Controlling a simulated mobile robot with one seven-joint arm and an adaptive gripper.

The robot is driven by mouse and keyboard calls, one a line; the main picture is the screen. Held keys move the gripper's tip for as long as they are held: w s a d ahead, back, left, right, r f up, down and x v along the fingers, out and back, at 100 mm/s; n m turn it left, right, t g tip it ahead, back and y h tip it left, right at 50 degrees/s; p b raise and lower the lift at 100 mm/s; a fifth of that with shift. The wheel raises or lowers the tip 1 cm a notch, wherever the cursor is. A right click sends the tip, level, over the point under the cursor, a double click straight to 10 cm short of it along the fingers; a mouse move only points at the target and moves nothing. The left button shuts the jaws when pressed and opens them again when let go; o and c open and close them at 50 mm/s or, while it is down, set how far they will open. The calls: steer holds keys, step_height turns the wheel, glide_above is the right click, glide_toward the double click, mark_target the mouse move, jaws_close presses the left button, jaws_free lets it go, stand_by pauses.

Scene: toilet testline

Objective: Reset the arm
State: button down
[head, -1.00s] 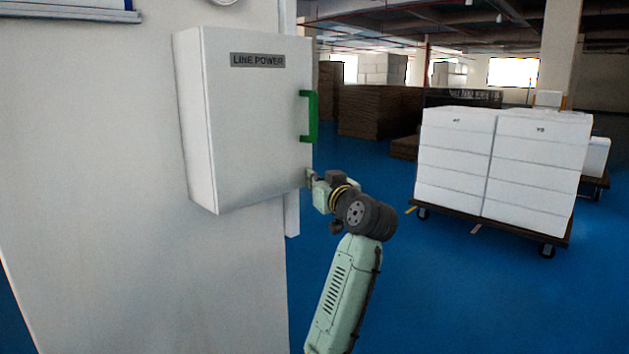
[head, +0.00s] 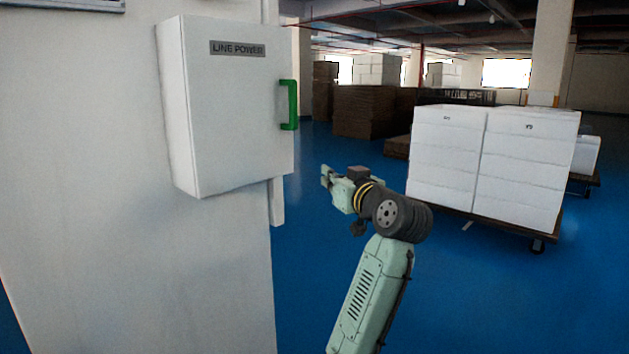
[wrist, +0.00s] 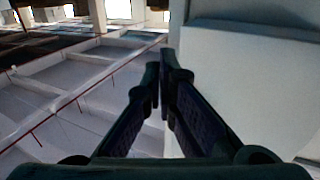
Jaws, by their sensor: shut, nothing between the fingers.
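My arm rises from the bottom of the head view, and my gripper (head: 326,175) is at its end, pointing left. It is to the right of and a little below the lower right corner of the LINE POWER box, apart from it in the picture. The wrist view shows the two dark fingers of my gripper (wrist: 163,85) close together with nothing held. The white LINE POWER box (head: 225,115) is on the wall with its door shut. Its green handle (head: 291,105) is at the door's right edge.
A cart (head: 515,233) stacked with white boxes (head: 525,165) stands on the right. Brown stacks (head: 365,110) stand farther back. Open blue floor (head: 480,300) lies around my arm. The pale wall (head: 130,270) fills the left.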

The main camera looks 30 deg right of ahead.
steer(key=shift+s+d, duration=0.25)
steer(key=shift+s, duration=0.4)
steer(key=shift+s+d, duration=0.25)
steer(key=shift+s, duration=0.4)
